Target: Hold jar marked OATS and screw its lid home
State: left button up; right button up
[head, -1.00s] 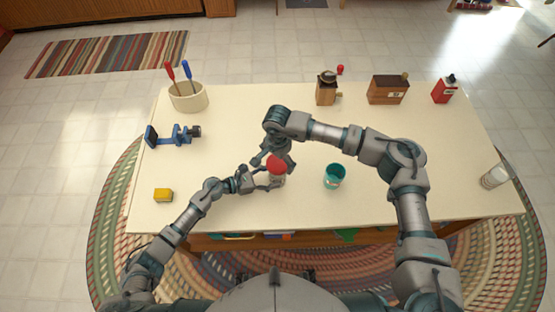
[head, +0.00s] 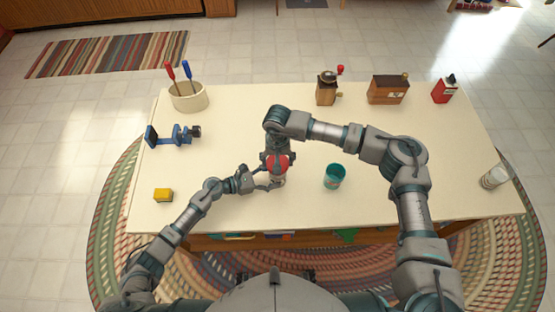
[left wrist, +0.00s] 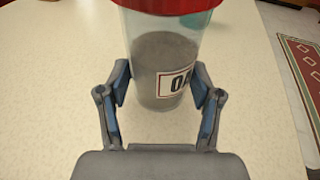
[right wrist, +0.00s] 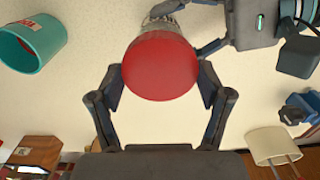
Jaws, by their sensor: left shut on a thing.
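The clear jar (left wrist: 165,55) has greyish contents and a label (left wrist: 178,82) reading "OA", the rest cut off. It stands upright on the table, and also shows in the head view (head: 279,183). A red lid (right wrist: 160,65) sits on its top; how tightly it is screwed I cannot tell. My left gripper (left wrist: 162,90) is shut on the jar's lower body from the left. My right gripper (right wrist: 160,85) is above, pointing down, with a finger on each side of the lid. Whether those fingers press on it I cannot tell.
A teal cup (head: 334,177) stands right of the jar. A yellow block (head: 163,195), a blue clamp-like tool (head: 175,135) and a crock (head: 188,98) with two handles are at left. A grinder (head: 326,92), wooden box (head: 387,90) and red tin (head: 444,92) line the back.

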jog(key=m, duration=1.2)
jog(key=shift+m, duration=0.4)
jog(key=o, duration=0.9)
jog(key=n, duration=0.5)
jog(key=shift+n, duration=0.4)
jog(key=n, duration=0.7)
